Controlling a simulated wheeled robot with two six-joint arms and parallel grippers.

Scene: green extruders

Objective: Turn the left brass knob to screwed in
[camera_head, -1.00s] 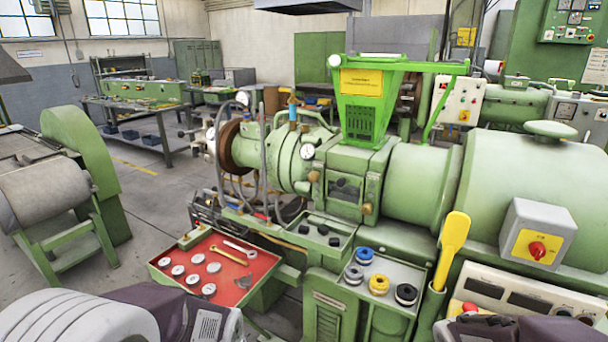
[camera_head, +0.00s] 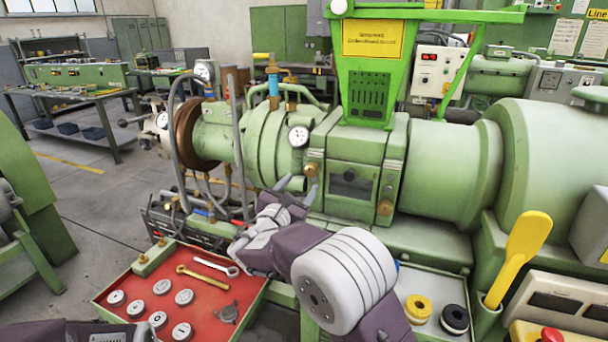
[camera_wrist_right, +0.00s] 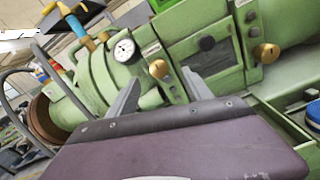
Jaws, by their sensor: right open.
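The left brass knob (camera_head: 312,170) sits on the left side of the green block on the extruder, just above my right gripper's fingertips in the head view. It also shows in the right wrist view (camera_wrist_right: 159,69), beyond the gap between the fingers. My right gripper (camera_head: 296,184) is open and empty, its two grey fingers pointing toward the machine. In the wrist view the open fingers (camera_wrist_right: 161,80) appear apart from the knob. A second brass knob (camera_head: 385,208) is lower on the block's right side.
A red tray (camera_head: 247,296) with round discs and wrenches lies at front left. A grey tray (camera_head: 432,285) with yellow and black rings stands right of my right arm. A pressure gauge (camera_head: 299,135) is left of the block. A yellow scoop (camera_head: 525,245) stands at right.

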